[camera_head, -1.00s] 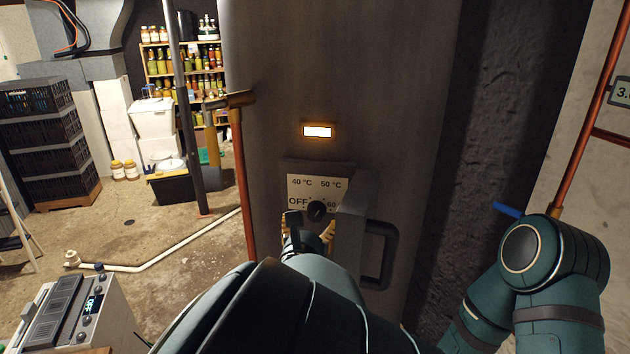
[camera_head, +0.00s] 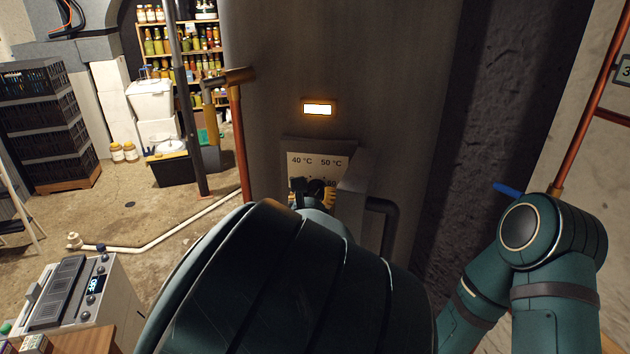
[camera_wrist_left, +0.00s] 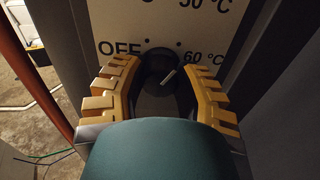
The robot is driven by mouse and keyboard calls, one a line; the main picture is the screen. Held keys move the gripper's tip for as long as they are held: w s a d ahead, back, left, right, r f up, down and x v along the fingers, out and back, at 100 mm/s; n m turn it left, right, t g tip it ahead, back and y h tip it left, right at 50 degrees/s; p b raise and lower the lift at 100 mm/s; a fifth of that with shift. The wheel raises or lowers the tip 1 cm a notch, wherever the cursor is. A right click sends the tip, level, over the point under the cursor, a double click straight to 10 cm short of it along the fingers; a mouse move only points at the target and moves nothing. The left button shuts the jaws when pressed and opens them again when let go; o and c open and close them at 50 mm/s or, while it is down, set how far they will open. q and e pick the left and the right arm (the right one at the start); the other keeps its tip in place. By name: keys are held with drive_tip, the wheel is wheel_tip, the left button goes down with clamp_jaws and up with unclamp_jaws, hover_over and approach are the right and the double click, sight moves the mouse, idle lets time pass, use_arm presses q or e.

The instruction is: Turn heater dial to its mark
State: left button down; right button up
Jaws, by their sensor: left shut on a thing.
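The heater's dial panel (camera_head: 335,163) is pale, with temperature labels in the middle of the head view. In the left wrist view the dark round dial (camera_wrist_left: 160,64) sits below the panel's lettering, between OFF and 60 °C. Its light pointer line slants up to the right. My left gripper (camera_wrist_left: 162,72) has its yellow fingers on both sides of the dial and is shut on it. In the head view my left arm hides most of the dial and the gripper (camera_head: 314,194). My right arm shows at the right, but its gripper is out of view.
A lit indicator (camera_head: 318,109) glows on the grey heater tank above the panel. A dark handle (camera_head: 386,215) stands right of the panel. A copper pipe (camera_head: 240,150) runs down the left. A device (camera_head: 75,292) reading OFF sits at lower left.

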use_arm(q)
drive_tip(key=n, duration=0.5)
drive_tip(key=shift+n, duration=0.3)
drive_tip(key=n, duration=0.6)
drive_tip(key=n+b, duration=0.1)
drive_tip(key=n, duration=0.5)
drive_tip(key=shift+n+b, duration=0.3)
drive_tip(key=shift+b, duration=0.1)
drive_tip(key=n+b, duration=0.1)
drive_tip(key=n, duration=0.4)
drive_tip(key=shift+n+b, duration=0.3)
drive_tip(key=shift+b, duration=0.1)
drive_tip(key=shift+r, duration=0.1)
drive_tip(key=c, duration=0.6)
unclamp_jaws()
